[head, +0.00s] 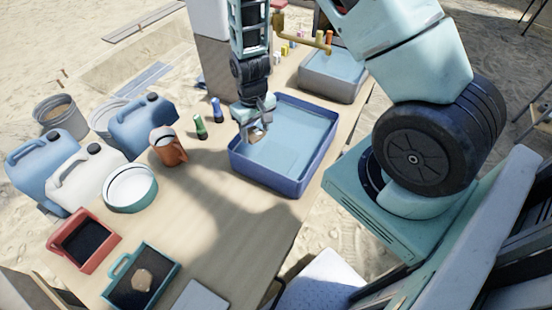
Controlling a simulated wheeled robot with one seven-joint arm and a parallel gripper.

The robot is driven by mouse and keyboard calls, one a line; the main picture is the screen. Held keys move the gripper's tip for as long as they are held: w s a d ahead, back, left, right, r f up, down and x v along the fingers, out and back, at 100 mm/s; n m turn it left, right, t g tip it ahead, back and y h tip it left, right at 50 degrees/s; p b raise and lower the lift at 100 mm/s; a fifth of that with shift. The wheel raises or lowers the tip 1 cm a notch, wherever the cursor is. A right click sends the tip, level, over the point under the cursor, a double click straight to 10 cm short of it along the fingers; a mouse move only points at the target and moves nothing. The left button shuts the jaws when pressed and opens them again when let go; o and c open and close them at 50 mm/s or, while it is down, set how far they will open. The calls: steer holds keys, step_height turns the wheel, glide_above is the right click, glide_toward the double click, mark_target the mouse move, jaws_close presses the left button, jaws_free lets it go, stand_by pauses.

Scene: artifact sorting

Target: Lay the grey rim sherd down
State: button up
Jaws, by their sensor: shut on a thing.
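My gripper (256,128) points down over the left part of the blue basin (239,177), which holds water. It is shut on a small sherd (257,136), which I take to be the grey rim sherd; it looks brownish grey and is partly hidden by the fingers. The sherd appears close to the water; I cannot tell whether it touches it. A teal tray (165,277) with a dark bottom stands at the front of the table and holds a tan sherd (143,281). A red tray (107,254) with a dark bottom looks empty.
A round white basin (131,187), a red-brown jug (170,152) and green (200,127) and blue (217,110) bottles stand along the table's left side. A second basin (331,76) with a brass tap (305,41) is behind. The middle tabletop (203,221) is clear.

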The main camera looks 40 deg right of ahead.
mark_target(260, 134)
step_height(260, 134, down, 2)
steer(key=shift+s+d+f+m+b, duration=0.15)
steer(key=shift+f+m+b, duration=0.1)
steer(key=shift+m+b, duration=0.3)
steer(key=shift+d+f+m, duration=0.15)
steer(key=shift+f+m, duration=0.15)
steer(key=shift+m, duration=0.25)
steer(key=shift+s+d+m, duration=0.2)
steer(key=shift+m, duration=0.8)
steer(key=s+d+r+m+p, duration=0.2)
steer(key=s+d+m+p, duration=0.1)
steer(key=m, duration=0.6)
step_height(260, 134, down, 6)
steer(key=b, duration=0.4)
steer(key=shift+r, duration=0.25)
steer(key=shift+w+f+b, duration=0.1)
steer(key=shift+f+b, duration=0.65)
steer(key=shift+f, duration=1.3)
steer(key=shift+f, duration=0.1)
